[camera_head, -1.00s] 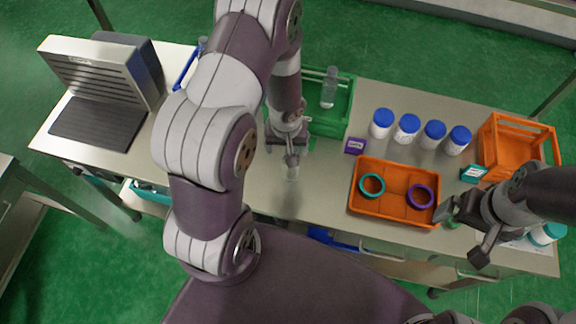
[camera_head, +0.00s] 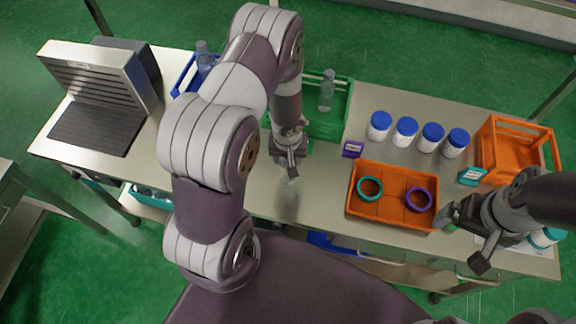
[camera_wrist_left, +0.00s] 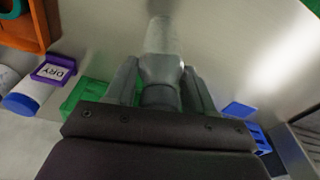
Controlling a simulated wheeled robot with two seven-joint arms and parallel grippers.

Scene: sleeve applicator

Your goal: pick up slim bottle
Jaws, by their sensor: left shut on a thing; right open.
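My left gripper (camera_head: 288,162) is shut on a clear slim bottle (camera_head: 290,182) over the bench, in front of the green crate. In the left wrist view the bottle (camera_wrist_left: 163,42) stands out between the two fingers of the left gripper (camera_wrist_left: 162,88); the part between them is partly hidden. Another clear slim bottle (camera_head: 327,92) stands in the green crate (camera_head: 345,112). A similar bottle (camera_head: 203,62) stands in the blue crate (camera_head: 184,76), partly hidden by my arm. My right gripper (camera_head: 462,238) is open and empty at the bench's front right.
An orange tray (camera_head: 392,208) holds a teal ring (camera_head: 370,188) and a purple ring (camera_head: 418,199). Several blue-capped white jars (camera_head: 405,133) stand behind it. An orange crate (camera_head: 512,148) is at right. A grey slatted machine (camera_head: 105,75) is at left. Bare bench lies below the held bottle.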

